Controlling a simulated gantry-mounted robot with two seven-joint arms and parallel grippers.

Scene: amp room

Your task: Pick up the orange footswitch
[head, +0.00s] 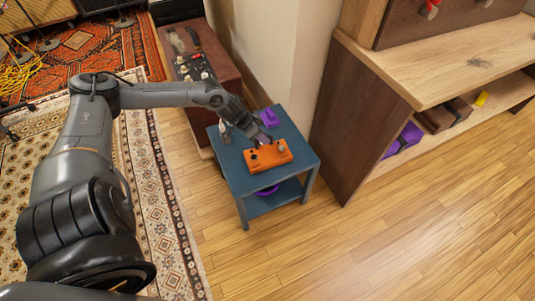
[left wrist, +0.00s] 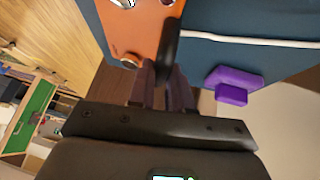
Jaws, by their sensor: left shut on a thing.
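The orange footswitch (head: 268,158), a flat box with knobs on top, lies on the small blue side table (head: 241,183). It also shows in the left wrist view (left wrist: 140,25), at the top. My left gripper (head: 259,141) reaches over the table from the back left, at the footswitch's far edge. In the left wrist view its fingers (left wrist: 166,75) are shut at that edge, beside a dark curved part. The fingers cover some of the contact. I see no clear gap showing the footswitch lifted off the tabletop. My right gripper is out of view.
A purple object (head: 269,118) lies on the tabletop behind the footswitch. A purple round item (head: 267,190) sits on the lower shelf. A brown amp (head: 203,72) stands behind left, a wooden shelf unit (head: 435,75) to the right. The wooden floor in front is clear.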

